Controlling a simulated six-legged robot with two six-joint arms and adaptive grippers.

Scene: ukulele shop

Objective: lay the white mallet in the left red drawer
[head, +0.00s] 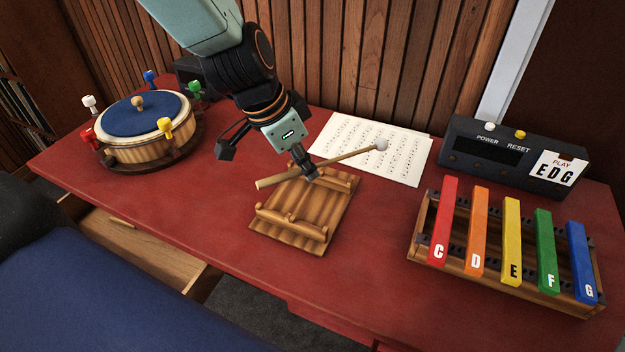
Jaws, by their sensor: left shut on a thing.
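The white mallet (351,154) has a round white head and a wooden handle. My left gripper (312,174) is shut on its handle over the far side of the wooden rack (296,206). The head points right, over the music sheet, and the handle's end points left. I cannot tell whether the mallet touches the rack. My right gripper is out of view.
The red desk (215,210) is clear between rack and drum (138,129). The music sheet (372,150) lies behind the rack. A colored xylophone (505,245) and black game box (512,155) stand at the right. A large blue shape (90,300) covers part of the drawer.

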